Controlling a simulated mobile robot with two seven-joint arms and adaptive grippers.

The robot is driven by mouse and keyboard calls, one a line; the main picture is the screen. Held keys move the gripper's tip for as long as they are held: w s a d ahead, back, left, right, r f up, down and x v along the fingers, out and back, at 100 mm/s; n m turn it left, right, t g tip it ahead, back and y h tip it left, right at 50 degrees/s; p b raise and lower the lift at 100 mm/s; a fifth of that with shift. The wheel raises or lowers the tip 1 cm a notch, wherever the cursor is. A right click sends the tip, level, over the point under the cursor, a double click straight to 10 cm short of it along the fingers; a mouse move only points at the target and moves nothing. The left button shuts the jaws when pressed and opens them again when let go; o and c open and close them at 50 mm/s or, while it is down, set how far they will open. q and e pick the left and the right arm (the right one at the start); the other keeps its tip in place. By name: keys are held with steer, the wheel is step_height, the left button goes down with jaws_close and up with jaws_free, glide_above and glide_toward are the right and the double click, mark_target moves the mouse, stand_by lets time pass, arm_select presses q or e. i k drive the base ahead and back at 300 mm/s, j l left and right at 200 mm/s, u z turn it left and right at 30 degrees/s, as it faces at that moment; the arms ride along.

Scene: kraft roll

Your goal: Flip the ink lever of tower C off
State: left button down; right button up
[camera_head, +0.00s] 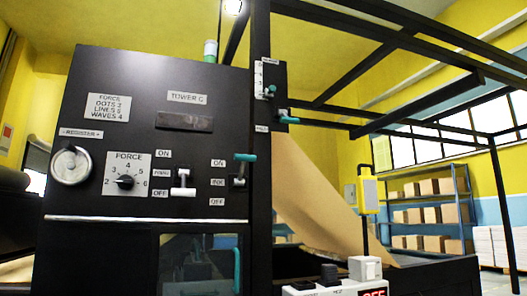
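The black panel labelled TOWER C (187,97) fills the left and middle of the head view. The ink lever (245,157) has a teal handle and sits at the panel's right side, beside the INK label. Its handle is up, level with the ON label (218,163) and above the OFF label (217,202). Neither of my grippers is in view.
A force dial (126,182) and a round register knob (71,166) are further left. Small teal levers (286,119) stick out at upper right. Brown paper (318,205) slopes behind.

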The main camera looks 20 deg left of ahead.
mark_target(242, 168)
steer(key=i+l, duration=0.15)
steer(key=l, duration=0.2)
steer(key=i+l+u, duration=0.1)
steer(key=l, duration=0.25)
steer(key=i+l, duration=0.2)
steer(key=l, duration=0.15)
steer(key=i+j, duration=0.1)
steer(key=i+u, duration=0.05)
steer(key=i, duration=0.05)
